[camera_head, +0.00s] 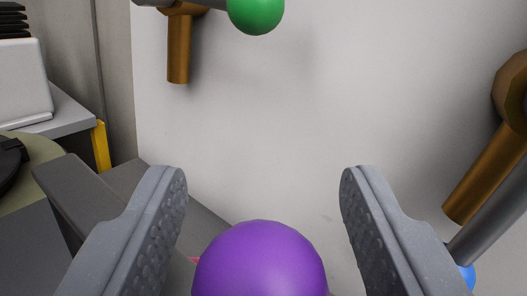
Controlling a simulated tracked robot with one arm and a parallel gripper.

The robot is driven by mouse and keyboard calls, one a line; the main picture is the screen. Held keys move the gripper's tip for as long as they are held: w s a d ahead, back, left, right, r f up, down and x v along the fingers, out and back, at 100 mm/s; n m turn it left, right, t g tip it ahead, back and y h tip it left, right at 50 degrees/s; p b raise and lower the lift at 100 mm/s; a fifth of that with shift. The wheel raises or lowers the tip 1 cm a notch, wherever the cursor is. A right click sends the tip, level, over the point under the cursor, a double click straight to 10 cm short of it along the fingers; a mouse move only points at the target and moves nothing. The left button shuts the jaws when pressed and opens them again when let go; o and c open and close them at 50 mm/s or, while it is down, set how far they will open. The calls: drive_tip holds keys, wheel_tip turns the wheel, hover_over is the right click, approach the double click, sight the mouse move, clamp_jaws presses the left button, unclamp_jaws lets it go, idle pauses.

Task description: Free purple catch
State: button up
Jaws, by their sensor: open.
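The purple catch shows as a purple ball knob (260,262) at the bottom centre of the head view, cut off by the lower edge. My gripper (263,190) is open, with one grey ridged finger on each side of the purple knob. There is a visible gap between each finger and the knob in the picture. I cannot tell how far the knob lies in depth from the fingertips. What the knob is mounted on is mostly hidden; a small red bit shows at its left.
A green knob (256,12) on a grey bar with a brown peg (179,48) is at the top. A brown lever (488,172), a grey rod (492,225) and a blue knob (467,275) are at right. A pale wall (300,110) stands behind. A white box (22,85) is at left.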

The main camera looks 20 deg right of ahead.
drive_tip(key=shift+w+d, duration=0.1)
drive_tip(key=shift+w, duration=0.45)
clamp_jaws()
